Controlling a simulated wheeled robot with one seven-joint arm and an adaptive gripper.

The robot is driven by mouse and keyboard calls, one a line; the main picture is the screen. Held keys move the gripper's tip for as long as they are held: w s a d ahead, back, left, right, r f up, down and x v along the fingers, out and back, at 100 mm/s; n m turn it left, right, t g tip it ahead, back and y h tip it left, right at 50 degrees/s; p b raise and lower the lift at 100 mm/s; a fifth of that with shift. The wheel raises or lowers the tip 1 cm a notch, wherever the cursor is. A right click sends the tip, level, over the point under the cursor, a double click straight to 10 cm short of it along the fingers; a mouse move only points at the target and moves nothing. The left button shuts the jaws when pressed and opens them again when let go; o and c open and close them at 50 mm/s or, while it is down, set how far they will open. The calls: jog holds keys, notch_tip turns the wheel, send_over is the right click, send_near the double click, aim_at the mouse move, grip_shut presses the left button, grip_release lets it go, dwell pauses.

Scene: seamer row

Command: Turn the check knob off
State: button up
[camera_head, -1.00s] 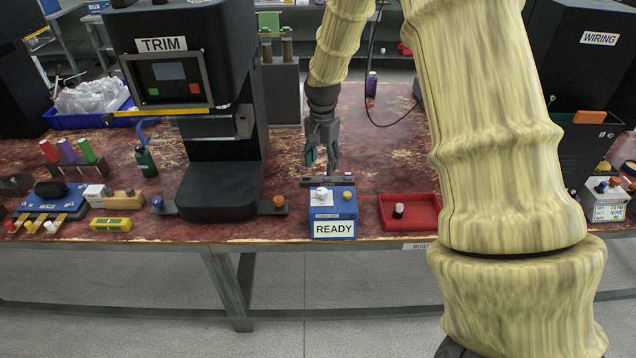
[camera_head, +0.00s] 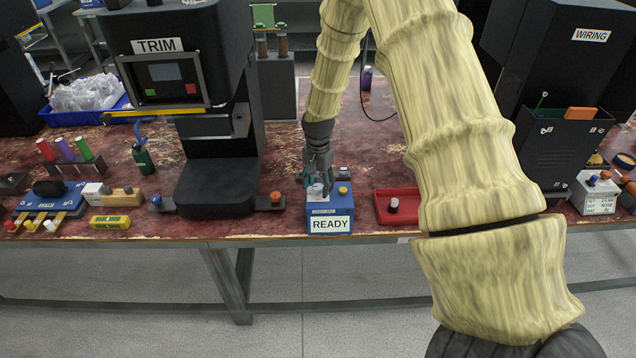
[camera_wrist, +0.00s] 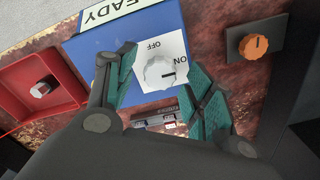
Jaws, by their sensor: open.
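A blue box (camera_head: 343,207) with a READY label stands near the front edge of the bench; it also shows in the wrist view (camera_wrist: 85,52). On its top is a white round knob (camera_wrist: 158,73) on a white plate marked OFF and ON. The knob's dark pointer mark lies toward the ON side. My gripper (camera_head: 318,182) is over the box, pointing down at the knob. In the wrist view my gripper (camera_wrist: 163,68) is open, with one green-padded finger on each side of the knob. I cannot tell whether the pads touch it.
A yellow knob (camera_head: 343,190) is on the box's right. A red tray (camera_head: 413,218) holding a small knob-like piece lies to the right. An orange knob (camera_head: 276,197) is on the TRIM machine's base (camera_head: 220,190) to the left.

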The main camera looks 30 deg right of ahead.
jog(key=shift+f, duration=0.1)
jog(key=c, duration=1)
jog(key=shift+c, duration=0.2)
jog(key=n, duration=0.4)
jog(key=shift+n, duration=0.3)
jog(key=n, duration=0.4)
jog(key=shift+n+p, duration=0.3)
jog(key=shift+p, duration=0.1)
jog(key=n, duration=0.4)
jog(key=shift+n, duration=0.3)
jog(key=shift+n+p, duration=0.35)
jog(key=shift+n, duration=1.65)
